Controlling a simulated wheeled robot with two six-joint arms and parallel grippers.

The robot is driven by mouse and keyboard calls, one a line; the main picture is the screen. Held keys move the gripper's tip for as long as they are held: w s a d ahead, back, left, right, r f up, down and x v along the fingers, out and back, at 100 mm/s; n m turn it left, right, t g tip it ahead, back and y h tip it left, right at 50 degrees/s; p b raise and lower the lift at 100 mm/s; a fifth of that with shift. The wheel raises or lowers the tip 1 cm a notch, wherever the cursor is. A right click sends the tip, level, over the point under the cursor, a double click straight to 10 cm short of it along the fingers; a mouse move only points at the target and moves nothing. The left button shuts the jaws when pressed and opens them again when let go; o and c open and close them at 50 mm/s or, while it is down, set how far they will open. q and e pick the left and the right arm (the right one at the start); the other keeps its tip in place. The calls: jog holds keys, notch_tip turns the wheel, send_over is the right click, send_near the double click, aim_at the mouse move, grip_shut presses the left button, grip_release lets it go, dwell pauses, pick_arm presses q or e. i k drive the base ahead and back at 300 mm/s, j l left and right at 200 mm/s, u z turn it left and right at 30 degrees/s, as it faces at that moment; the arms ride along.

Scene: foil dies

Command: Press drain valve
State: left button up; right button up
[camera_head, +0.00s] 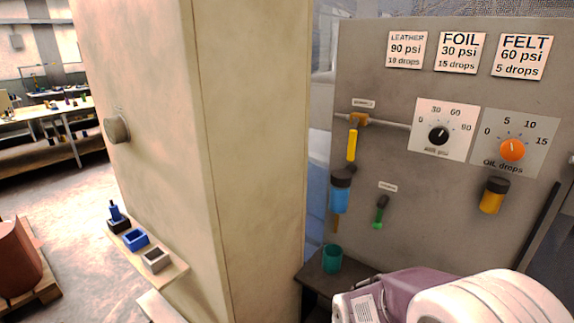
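A small green-tipped lever (380,212) hangs on the grey panel under a small label (388,187) too blurred to read. To its left is a blue filter bowl (340,195) with a dark cap and a brownish stem below it. I cannot tell for sure which of these is the drain valve. A teal cup (332,258) stands on a dark shelf below the bowl. My white and mauve arm enters at the lower right, in front of the panel's lower part. No gripper fingers show in this view.
A yellow-handled valve (352,145), black pressure dial (438,136), orange oil dial (512,150) and amber bowl (494,195) are on the panel. A tall beige cabinet (250,150) stands left of it. A ledge (175,273) holds small blocks.

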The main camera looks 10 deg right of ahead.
aim_at(377, 224)
jog(key=z, duration=0.35)
jog(key=k+z, duration=0.15)
jog(key=z, duration=0.6)
jog(key=k+l, duration=0.05)
